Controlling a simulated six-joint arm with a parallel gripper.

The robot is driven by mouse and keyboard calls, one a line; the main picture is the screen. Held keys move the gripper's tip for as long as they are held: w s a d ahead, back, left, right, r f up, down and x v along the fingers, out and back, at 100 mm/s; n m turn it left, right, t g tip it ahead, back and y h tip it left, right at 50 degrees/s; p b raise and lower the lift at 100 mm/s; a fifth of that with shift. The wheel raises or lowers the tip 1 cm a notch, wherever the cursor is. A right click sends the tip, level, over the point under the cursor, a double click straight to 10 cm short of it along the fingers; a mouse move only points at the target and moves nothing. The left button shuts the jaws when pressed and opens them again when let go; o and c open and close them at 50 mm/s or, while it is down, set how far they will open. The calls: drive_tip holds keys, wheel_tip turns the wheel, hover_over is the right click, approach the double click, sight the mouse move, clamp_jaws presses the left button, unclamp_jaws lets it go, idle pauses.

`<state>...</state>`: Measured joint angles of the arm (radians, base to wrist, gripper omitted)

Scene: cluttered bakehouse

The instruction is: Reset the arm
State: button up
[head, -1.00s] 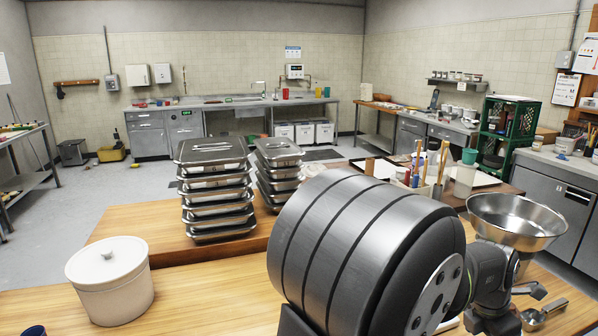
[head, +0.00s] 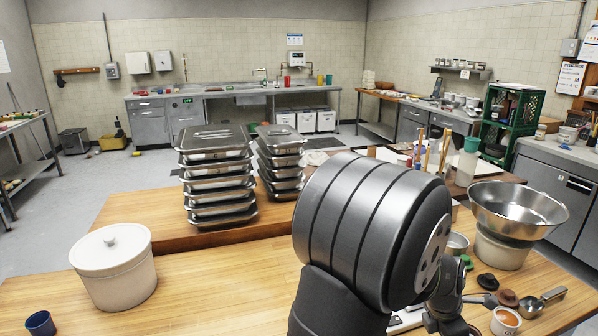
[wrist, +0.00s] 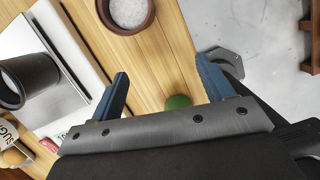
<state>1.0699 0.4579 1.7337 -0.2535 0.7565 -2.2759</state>
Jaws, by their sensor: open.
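My gripper (wrist: 161,74) is open in the wrist view, with its two blue fingers spread apart. Nothing is held. A small green object (wrist: 178,102) shows between the fingers on the wooden tabletop; its distance from them is hard to judge. In the head view my arm's large grey joint fills the lower middle right, and it hides my fingers.
Stacked steel pans (head: 216,175) and a lidded crock (head: 114,268) stand left. A dark cup (wrist: 12,92) shows in the wrist view.

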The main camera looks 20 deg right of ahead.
drive_tip(key=shift+w+f, duration=0.7)
drive_tip(key=shift+f, duration=0.2)
drive_tip(key=shift+r, duration=0.1)
drive_tip(key=shift+s+r, duration=0.2)
drive_tip(key=s+r, duration=0.8)
drive_tip(key=s, duration=0.3)
drive_tip(key=w+d+r+n, duration=0.1)
drive_tip(key=w+d, duration=0.3)
drive_tip(key=w, duration=0.1)
drive_tip(key=shift+w+r, duration=0.25)
